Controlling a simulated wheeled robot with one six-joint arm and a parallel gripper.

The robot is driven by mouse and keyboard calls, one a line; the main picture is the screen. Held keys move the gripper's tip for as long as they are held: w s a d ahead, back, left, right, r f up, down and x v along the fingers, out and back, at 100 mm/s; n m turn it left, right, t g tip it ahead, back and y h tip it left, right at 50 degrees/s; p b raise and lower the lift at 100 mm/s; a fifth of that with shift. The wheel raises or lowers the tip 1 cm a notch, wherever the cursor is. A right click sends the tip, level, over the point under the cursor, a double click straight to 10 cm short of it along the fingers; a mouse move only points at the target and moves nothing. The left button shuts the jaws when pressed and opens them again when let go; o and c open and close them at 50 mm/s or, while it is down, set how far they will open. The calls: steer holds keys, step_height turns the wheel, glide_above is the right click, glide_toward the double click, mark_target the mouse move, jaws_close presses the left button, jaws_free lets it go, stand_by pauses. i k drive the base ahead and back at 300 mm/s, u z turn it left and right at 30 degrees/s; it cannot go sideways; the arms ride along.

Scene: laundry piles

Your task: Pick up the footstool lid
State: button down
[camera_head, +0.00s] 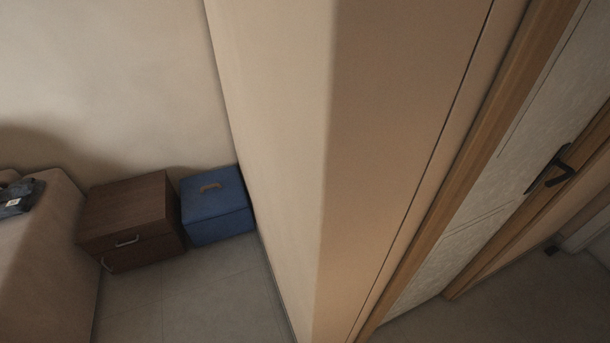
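A blue footstool (218,225) stands on the floor against the back wall, at the left of the picture. Its lid (232,184) is blue and lies flat on top, with a small brown handle or strap (210,187) on it. The footstool sits between a brown cabinet and the wall corner. My gripper is not in view.
The brown cabinet (130,208) with metal handles stands close left of the footstool. A beige sofa or bed (40,250) with a dark item (18,200) is far left. A wall edge (330,180) juts forward in the middle. A door (490,190) is right. Tiled floor (190,300) is clear.

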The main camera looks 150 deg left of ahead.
mark_target(205, 196)
steer(key=u, duration=1.7)
steer(key=k, duration=1.1)
steer(key=u, duration=3.3)
steer(key=i, duration=1.8)
steer(key=u, duration=0.95)
steer(key=i, duration=0.5)
steer(key=u, duration=0.4)
